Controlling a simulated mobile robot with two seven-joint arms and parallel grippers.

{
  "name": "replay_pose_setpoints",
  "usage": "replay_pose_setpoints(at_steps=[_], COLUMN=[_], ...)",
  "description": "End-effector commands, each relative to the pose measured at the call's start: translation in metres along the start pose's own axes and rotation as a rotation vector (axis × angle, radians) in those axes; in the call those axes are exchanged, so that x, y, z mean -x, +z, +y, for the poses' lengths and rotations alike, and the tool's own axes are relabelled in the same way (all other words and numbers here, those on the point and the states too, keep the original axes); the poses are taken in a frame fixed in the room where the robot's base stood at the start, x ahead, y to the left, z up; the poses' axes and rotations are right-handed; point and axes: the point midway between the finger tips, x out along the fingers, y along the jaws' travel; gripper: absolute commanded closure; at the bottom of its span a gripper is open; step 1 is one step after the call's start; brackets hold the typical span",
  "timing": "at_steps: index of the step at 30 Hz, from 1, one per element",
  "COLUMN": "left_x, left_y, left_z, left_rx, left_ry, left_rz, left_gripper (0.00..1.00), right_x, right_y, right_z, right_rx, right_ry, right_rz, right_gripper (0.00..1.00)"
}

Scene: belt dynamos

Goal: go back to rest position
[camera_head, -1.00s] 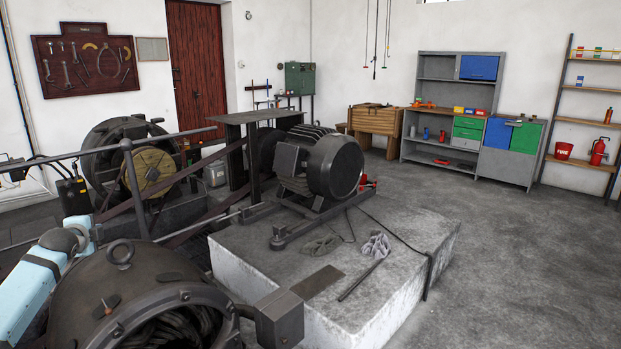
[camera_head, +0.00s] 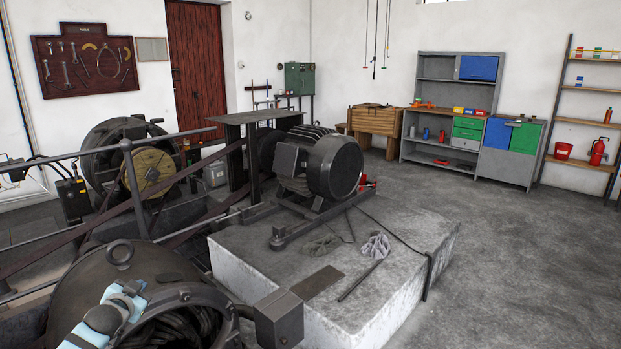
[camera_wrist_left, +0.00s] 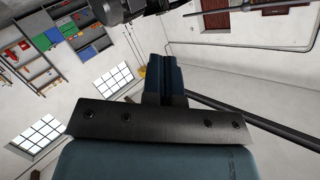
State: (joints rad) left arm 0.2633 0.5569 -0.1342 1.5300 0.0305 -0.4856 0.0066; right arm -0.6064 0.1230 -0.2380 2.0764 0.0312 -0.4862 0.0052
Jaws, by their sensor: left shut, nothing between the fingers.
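My left gripper (camera_wrist_left: 164,80) shows in the left wrist view with its two dark blue fingers together and nothing between them. In the head view a light blue and dark part of my left arm (camera_head: 108,318) shows at the bottom left, in front of the large dark dynamo housing (camera_head: 130,275). The left fingers cannot be made out in the head view. My right gripper is in neither view.
A motor (camera_head: 330,165) stands on a concrete plinth (camera_head: 400,285) with a grey cloth (camera_head: 376,246) and a bar on top. Metal railings (camera_head: 70,155) and belts lie at the left. The floor (camera_head: 510,260) at the right is clear.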

Motion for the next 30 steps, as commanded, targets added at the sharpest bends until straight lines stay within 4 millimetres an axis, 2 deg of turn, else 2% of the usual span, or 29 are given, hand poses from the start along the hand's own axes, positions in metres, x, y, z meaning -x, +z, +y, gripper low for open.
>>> replay_pose_setpoints(at_steps=[1, 3, 5, 6, 8, 9, 12, 15, 18, 25, 27, 30], left_x=[0.015, 0.037, 0.060, 0.077, 0.104, 0.124, 0.177, 0.228, 0.271, 0.349, 0.370, 0.374], left_y=[0.017, 0.035, 0.050, 0.059, 0.072, 0.079, 0.094, 0.102, 0.105, 0.102, 0.100, 0.078], left_z=[0.039, 0.085, 0.123, 0.147, 0.183, 0.206, 0.256, 0.295, 0.321, 0.356, 0.362, 0.346], left_rx=[0.013, 0.033, 0.055, 0.071, 0.099, 0.120, 0.179, 0.240, 0.296, 0.407, 0.439, 0.428], left_ry=[0.050, 0.109, 0.158, 0.190, 0.238, 0.269, 0.340, 0.396, 0.436, 0.489, 0.500, 0.496], left_rz=[-0.013, -0.026, -0.039, -0.049, -0.064, -0.074, -0.103, -0.132, -0.158, -0.213, -0.229, -0.222], left_gripper=[1.00, 1.00, 1.00, 1.00, 1.00, 1.00, 1.00, 1.00, 1.00, 1.00, 1.00, 1.00], right_x=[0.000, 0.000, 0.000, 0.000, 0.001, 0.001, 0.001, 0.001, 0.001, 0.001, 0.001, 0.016], right_y=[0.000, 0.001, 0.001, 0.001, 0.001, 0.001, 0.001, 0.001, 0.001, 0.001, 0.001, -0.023], right_z=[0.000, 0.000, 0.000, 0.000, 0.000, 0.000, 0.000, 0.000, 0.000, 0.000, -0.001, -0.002], right_rx=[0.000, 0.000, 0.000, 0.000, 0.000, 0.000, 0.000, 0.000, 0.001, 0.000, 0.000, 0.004], right_ry=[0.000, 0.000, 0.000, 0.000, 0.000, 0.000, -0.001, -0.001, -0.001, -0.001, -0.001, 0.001], right_rz=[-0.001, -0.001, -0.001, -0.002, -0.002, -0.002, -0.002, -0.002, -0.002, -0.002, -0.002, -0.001], right_gripper=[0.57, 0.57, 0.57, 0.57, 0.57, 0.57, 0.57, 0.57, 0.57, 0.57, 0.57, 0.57])
